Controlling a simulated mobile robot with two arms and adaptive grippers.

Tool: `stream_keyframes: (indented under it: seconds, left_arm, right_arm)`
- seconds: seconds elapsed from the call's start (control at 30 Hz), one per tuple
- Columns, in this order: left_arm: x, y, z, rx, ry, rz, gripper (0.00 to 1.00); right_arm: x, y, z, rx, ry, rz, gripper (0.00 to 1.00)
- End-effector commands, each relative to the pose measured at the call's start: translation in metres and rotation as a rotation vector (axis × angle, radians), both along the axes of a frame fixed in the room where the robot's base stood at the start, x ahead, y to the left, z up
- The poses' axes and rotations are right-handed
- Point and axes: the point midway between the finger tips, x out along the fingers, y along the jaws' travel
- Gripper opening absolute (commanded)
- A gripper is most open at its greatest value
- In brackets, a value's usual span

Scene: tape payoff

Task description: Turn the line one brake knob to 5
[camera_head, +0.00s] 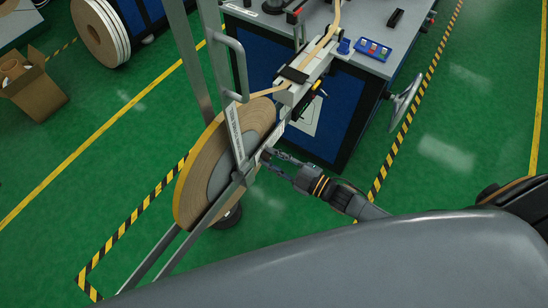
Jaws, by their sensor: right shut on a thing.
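A large tape reel (205,175) with a yellow edge and a grey hub stands upright in a grey metal payoff frame (222,95). My right gripper (268,154) reaches in from the right to the hub side of the reel, at the frame upright. Its fingers are shut on the brake knob there. The knob is small and mostly hidden by the fingertips, and its numbers cannot be read. My left gripper is not in view.
A blue machine bench (335,130) with a grey top stands behind the gripper, with tape running over it. A handwheel (406,100) juts from its right side. A cardboard box (38,90) and more reels (100,32) are at the upper left.

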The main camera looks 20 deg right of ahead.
Motion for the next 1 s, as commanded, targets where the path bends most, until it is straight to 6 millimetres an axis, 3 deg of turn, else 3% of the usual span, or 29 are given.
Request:
stream_keyframes:
  seconds: [1.0]
  left_arm:
    - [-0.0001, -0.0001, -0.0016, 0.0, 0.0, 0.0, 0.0]
  right_arm:
    - [-0.001, 0.0002, -0.0025, 0.723, 0.568, -0.001, 0.0]
